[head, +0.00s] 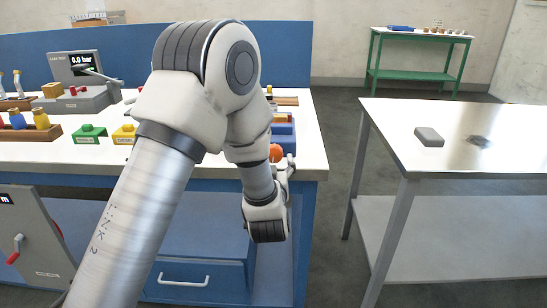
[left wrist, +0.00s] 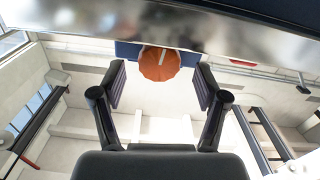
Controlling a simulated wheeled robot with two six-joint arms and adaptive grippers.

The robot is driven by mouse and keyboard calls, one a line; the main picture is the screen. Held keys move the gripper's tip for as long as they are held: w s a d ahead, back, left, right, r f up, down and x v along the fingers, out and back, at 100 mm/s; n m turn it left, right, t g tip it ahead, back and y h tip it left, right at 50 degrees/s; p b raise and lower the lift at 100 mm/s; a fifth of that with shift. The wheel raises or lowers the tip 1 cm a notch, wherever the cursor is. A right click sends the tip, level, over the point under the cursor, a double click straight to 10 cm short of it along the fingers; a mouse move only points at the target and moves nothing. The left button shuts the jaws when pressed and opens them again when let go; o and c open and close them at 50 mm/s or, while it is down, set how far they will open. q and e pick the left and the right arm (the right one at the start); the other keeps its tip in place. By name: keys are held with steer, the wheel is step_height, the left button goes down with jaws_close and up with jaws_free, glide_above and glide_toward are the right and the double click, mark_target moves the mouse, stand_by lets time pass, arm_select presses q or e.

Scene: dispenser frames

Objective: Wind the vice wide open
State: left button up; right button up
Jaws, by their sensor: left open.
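The vice (head: 284,131) is blue and stands at the right end of the white-topped bench, partly hidden behind my left arm. Its round orange knob (head: 276,153) faces the bench's front edge. In the left wrist view the orange knob (left wrist: 159,64) bears a pale line, with the blue vice body (left wrist: 127,50) behind it. My left gripper (left wrist: 160,78) is open, with one finger on each side of the knob and a gap on both sides. In the head view the left gripper (head: 288,168) is small, partly hidden and close to the knob. My right gripper is not in view.
The bench front edge (head: 313,174) is close to my left gripper. Green (head: 90,134) and yellow (head: 124,134) blocks, bottles and a gauge box (head: 74,66) stand on the left. A side table (head: 470,165) holds a grey block (head: 429,137). Floor is free between the tables.

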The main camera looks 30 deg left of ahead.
arm_select(q)
steer(key=v, duration=0.8)
steer(key=shift+s+d, duration=0.2)
steer(key=shift+s, duration=0.1)
